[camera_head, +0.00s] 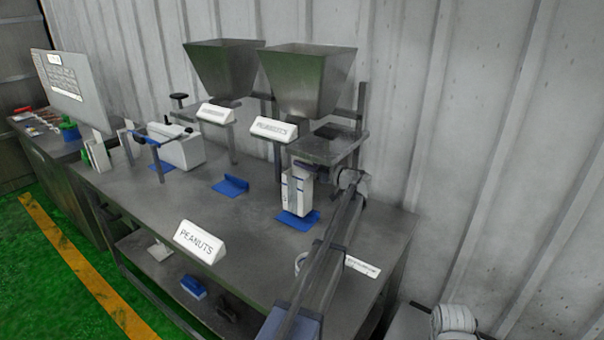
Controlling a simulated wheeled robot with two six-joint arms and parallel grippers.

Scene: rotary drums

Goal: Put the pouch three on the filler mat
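A white upright pack with dark and blue markings, which looks like the pouch (297,192), stands at or just above a blue mat (293,222) under the right-hand hopper. I cannot tell whether its base touches the mat or what number it bears. My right gripper cannot be made out.
Two metal hoppers (304,80) stand on posts at the back of the grey table (150,200). A PEANUTS sign (199,242) stands at the front edge. Another blue mat (230,185) lies bare to the left. A white sealer-like machine (180,148) stands farther left.

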